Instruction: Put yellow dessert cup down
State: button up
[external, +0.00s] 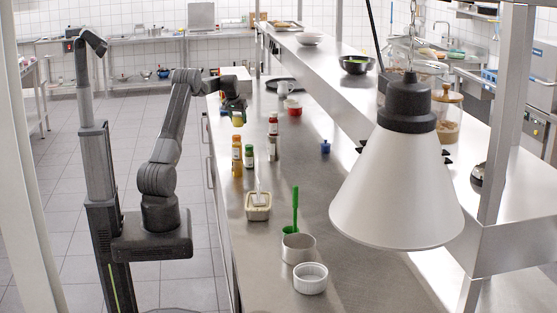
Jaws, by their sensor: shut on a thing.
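My gripper (235,108) is at the end of the arm, over the left edge of the steel counter (285,178), towards its far part. A small yellow thing, which looks like the yellow dessert cup (238,119), shows just under the fingers. My gripper is shut on it. The cup appears to be above the counter, behind the orange bottle (237,158) in this view. It is small here, and the fingers hide part of it. I cannot tell its exact height over the counter.
Near the cup stand a green-capped bottle (249,158), a red bottle (273,124) and a shaker (272,149). A red cup (294,108) is farther right. A cream-filled tub (258,209), metal pot (298,250) and white ramekin (310,280) stand nearer. A lamp (398,190) hangs in front.

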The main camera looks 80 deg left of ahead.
jog(key=w+d+m+t, duration=0.1)
jog(key=w+d+m, duration=0.25)
jog(key=d, duration=1.65)
jog(key=w+d+m+h+b, duration=0.1)
jog(key=w+d+m, duration=0.2)
jog(key=w+d, duration=0.65)
jog(key=w+d+m+t+h+b, duration=0.1)
jog(key=w+d+m+h, duration=0.2)
jog(key=d, duration=1.2)
jog(key=w+d+m+b, duration=0.1)
jog(key=w+d+m, duration=0.2)
jog(key=w+d, duration=0.65)
jog(key=s+d+m+h+b, duration=0.1)
jog(key=s+d+m, duration=0.2)
jog(key=d, duration=1.4)
jog(key=s+d+m+h+b, duration=0.1)
jog(key=s+d+m, duration=0.25)
jog(key=d, duration=1.45)
jog(key=shift+g, duration=0.5)
jog(key=f, duration=0.5)
jog(key=shift+w, duration=0.4)
jog(key=shift+f, duration=2.45)
jog(key=o, duration=1)
